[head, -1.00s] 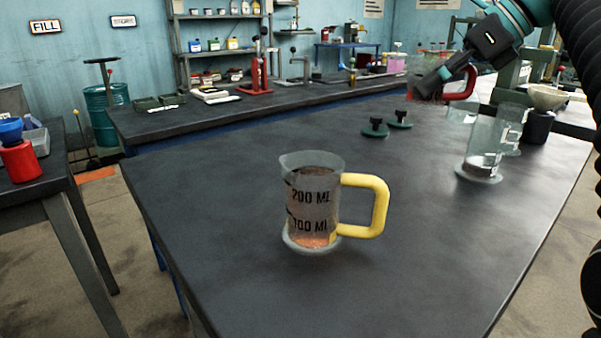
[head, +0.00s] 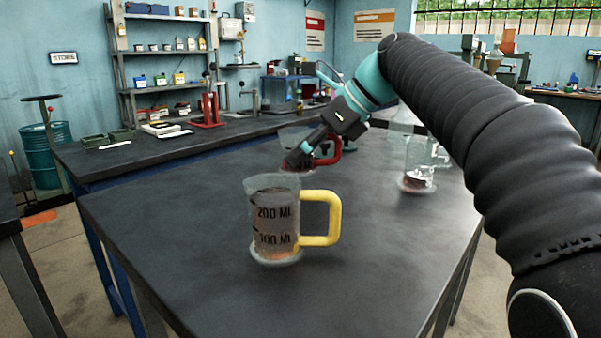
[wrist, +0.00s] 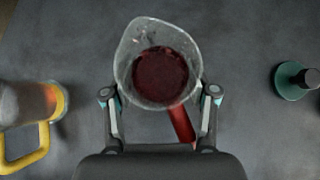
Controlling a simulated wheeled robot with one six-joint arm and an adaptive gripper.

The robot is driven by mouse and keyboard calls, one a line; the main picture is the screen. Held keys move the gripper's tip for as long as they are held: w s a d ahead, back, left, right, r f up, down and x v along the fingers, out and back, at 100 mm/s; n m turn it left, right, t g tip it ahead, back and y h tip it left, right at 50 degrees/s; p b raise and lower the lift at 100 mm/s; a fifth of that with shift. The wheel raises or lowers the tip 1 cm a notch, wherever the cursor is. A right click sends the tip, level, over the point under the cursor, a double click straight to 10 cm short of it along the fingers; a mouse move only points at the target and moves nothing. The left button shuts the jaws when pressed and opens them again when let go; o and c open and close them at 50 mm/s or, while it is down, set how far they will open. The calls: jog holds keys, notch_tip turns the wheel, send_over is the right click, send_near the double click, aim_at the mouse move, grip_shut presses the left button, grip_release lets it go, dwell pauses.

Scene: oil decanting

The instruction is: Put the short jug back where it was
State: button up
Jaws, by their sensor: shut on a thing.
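A clear jug with a red handle (head: 330,153) and dark red liquid is in my gripper, behind the yellow-handled jug in the head view. In the wrist view I look down into this red-handled jug (wrist: 158,68), with its spout at the upper left. My gripper (head: 300,158) is shut on it, and the fingers (wrist: 160,96) lie on both sides of its body. My gripper hides part of it in the head view, so I cannot tell its height above the table. A yellow-handled jug (head: 275,220), marked 200 ML and 100 ML, stands upright on the table with orange contents.
The dark table (head: 330,285) is clear in front. A clear glass vessel (head: 418,170) stands farther right, near my arm. The yellow-handled jug (wrist: 32,112) is close on the left there.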

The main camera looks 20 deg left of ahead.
aim_at(313, 162)
jog(key=shift+f+b, duration=1.7)
jog(key=shift+f, duration=0.4)
jog(key=shift+r, duration=0.1)
jog(key=o, duration=1.3)
jog(key=shift+d+r, duration=0.2)
jog(key=p+v, duration=0.3)
jog(key=v, duration=0.8)
jog(key=shift+d+r, duration=0.15)
jog(key=shift+d, duration=0.05)
jog(key=shift+w, duration=0.1)
